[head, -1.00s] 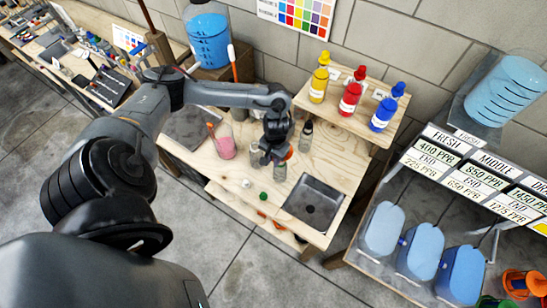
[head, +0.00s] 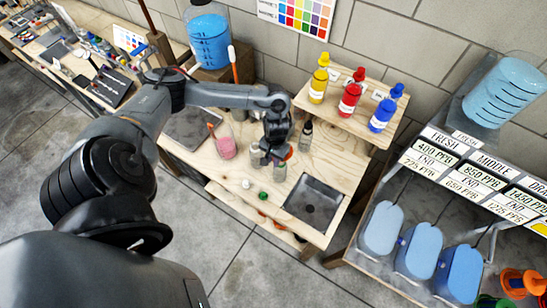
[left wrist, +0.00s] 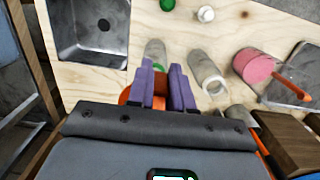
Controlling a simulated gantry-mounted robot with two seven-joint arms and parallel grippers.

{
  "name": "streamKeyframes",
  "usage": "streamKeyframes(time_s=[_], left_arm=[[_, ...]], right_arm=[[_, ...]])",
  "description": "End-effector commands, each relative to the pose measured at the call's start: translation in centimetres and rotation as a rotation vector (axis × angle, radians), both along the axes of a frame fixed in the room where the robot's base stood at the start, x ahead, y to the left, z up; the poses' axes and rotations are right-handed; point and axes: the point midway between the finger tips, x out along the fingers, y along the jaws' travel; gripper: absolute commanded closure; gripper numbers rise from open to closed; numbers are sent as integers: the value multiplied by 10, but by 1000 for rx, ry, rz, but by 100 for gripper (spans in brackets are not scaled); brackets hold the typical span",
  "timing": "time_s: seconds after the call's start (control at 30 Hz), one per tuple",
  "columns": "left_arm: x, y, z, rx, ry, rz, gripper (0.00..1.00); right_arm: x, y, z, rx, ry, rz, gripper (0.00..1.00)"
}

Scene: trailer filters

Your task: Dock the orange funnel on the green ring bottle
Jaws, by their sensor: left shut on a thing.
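My left gripper (head: 274,158) is over the wooden worktop, its purple fingers (left wrist: 162,74) shut on the orange funnel (left wrist: 126,96). Only part of the funnel shows beside and between the fingers. A bit of it also shows in the head view (head: 289,154). A clear bottle (left wrist: 155,49) with some green near its top stands just beyond the fingertips in the left wrist view; this looks like the green ring bottle. It shows below the gripper in the head view (head: 280,173). The fingers partly hide it, and I cannot tell whether the funnel touches it. My right gripper is not in view.
Another clear bottle (left wrist: 207,74) stands close to the right in the left wrist view. A pink cup (head: 226,148), dark-capped bottle (head: 306,130), green cap (head: 263,195) and white cap (head: 246,184) are nearby. A sink (head: 315,203) lies right, below a bottle shelf (head: 350,112).

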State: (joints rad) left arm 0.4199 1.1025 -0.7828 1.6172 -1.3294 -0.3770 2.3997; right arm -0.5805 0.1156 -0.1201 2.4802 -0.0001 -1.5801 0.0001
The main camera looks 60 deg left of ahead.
Motion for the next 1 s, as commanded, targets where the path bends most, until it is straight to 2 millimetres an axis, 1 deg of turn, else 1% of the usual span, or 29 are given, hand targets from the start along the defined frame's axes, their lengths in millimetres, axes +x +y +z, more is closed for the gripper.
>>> streamKeyframes(time_s=[0.57,1.0], left_arm=[[0,0,-1,-1,1,-1,100],[0,-1,-9,-1,2,-2,100]], right_arm=[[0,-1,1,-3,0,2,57],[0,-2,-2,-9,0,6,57]])
